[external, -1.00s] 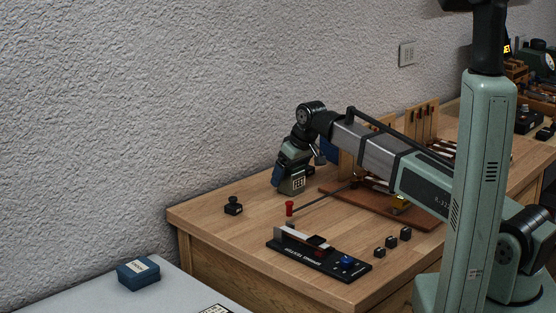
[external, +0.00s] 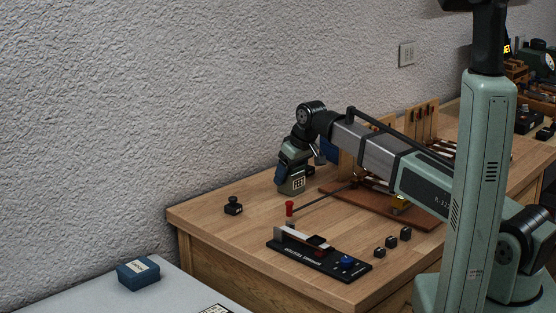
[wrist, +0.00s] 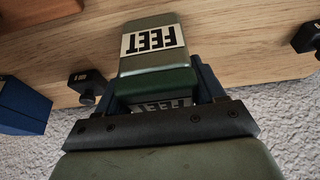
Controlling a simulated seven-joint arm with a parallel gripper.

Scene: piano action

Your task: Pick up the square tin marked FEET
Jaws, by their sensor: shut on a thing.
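The square tin marked FEET (wrist: 152,62) is grey-green with a white label in bold black letters, which read upside down in the wrist view. My gripper (wrist: 160,88) is shut on it, with a blue finger along each side. In the external view my gripper (external: 291,181) points down over the wooden bench near the wall, with the tin and a pale label at its end. I cannot tell whether the tin's underside touches the bench.
A black knobbed weight (external: 233,206) and a red spool (external: 289,208) stand nearby. A black instrument base (external: 318,253), small black blocks (external: 392,243) and a piano action model (external: 385,201) occupy the bench. A blue tin (external: 139,274) sits on the grey table.

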